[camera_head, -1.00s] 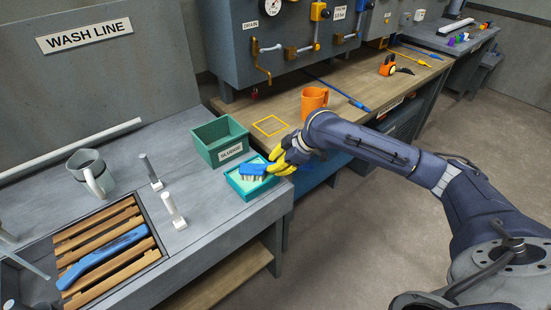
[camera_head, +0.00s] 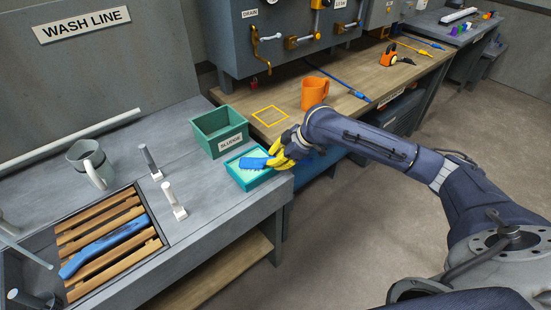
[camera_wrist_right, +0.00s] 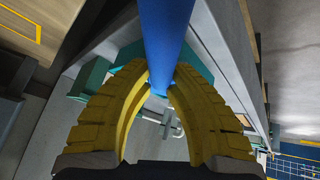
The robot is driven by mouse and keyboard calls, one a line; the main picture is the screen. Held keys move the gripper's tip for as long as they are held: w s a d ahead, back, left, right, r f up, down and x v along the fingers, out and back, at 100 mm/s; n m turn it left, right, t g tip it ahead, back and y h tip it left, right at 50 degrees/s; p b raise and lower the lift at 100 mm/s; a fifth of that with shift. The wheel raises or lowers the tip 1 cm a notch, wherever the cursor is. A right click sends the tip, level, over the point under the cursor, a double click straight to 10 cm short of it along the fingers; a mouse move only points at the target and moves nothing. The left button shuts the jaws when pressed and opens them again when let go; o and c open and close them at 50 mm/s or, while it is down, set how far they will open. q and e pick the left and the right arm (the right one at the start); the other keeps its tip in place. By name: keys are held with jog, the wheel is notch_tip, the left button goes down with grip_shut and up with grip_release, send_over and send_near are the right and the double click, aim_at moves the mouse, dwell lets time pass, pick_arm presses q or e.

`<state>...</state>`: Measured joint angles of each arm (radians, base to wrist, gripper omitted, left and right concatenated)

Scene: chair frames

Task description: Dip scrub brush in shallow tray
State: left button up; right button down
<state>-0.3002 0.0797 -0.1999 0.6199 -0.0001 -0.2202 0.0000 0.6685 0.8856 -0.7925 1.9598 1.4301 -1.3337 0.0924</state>
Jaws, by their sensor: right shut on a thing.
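My right gripper (camera_head: 286,157) has yellow fingers and is shut on the handle of the blue scrub brush (camera_head: 254,163). The shallow tray (camera_head: 253,184) is teal with a pale content and sits at the right edge of the grey wash counter. The brush head is at the tray, within its outline in the head view, and its bristles are hidden. I cannot tell how deep they sit. In the right wrist view, the blue handle (camera_wrist_right: 165,40) runs up from between the fingers (camera_wrist_right: 160,95). My left gripper is not in view.
A teal sludge bin (camera_head: 218,133) stands just behind the tray. An orange mug (camera_head: 315,94) and a yellow outlined square (camera_head: 270,115) are on the wooden bench. A grey mug (camera_head: 90,163) and a slatted rack (camera_head: 110,240) with a blue tool are at left.

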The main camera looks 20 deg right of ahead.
jog(key=shift+s+a, duration=0.1)
jog(key=shift+a, duration=0.35)
jog(key=shift+d, duration=0.5)
jog(key=shift+a, duration=0.2)
jog(key=shift+a, duration=0.25)
dwell(0.4)
jog(key=shift+r, duration=0.1)
jog(key=shift+r, duration=3.75)
jog(key=shift+a, duration=0.1)
